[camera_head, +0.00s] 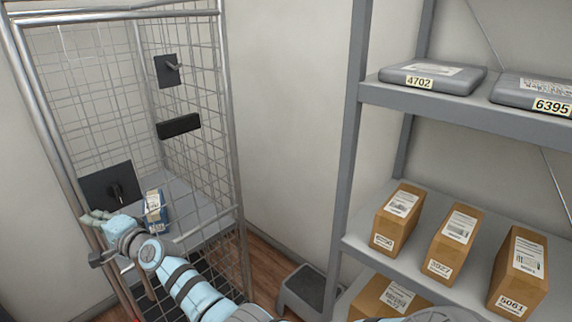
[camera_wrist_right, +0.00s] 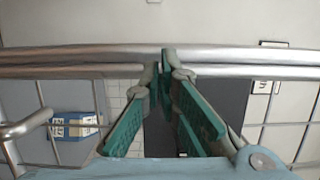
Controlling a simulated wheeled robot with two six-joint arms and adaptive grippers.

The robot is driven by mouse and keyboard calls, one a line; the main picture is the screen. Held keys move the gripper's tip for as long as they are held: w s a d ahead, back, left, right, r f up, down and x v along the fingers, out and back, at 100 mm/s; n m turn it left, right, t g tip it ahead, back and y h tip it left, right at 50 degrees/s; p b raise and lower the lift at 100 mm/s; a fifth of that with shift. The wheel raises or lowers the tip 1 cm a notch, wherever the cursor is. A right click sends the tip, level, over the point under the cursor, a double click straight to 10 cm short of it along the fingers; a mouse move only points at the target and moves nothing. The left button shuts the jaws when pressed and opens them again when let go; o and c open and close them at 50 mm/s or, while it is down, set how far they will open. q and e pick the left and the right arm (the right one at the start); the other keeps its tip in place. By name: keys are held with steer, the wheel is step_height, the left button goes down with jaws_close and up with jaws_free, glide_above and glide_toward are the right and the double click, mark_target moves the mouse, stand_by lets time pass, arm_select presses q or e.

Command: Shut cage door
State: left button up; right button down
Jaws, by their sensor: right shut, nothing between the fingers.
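The wire-mesh cage (camera_head: 232,130) stands at the left of the head view. The cage door (camera_head: 60,120) has a tubular frame, and its left upright lies close beside a second tube. In the right wrist view two parallel tubes (camera_wrist_right: 70,60) run across with a very narrow gap; I cannot tell which belongs to the door. A black plate with a handle (camera_head: 108,185) shows at the lower left of the cage. My right gripper (camera_head: 90,216) is at the left tubes, shut and empty; its fingertips (camera_wrist_right: 161,62) overlap the tubes. My left gripper is not in view.
A blue-and-white labelled box (camera_head: 154,212) lies on the shelf inside the cage. A grey rack (camera_head: 352,150) at the right holds brown cartons (camera_head: 399,220) and grey cases (camera_head: 432,78). A grey step stool (camera_head: 306,290) stands on the floor between them.

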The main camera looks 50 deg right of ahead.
steer(key=shift+w+a+r, duration=0.15)
steer(key=shift+a, duration=0.15)
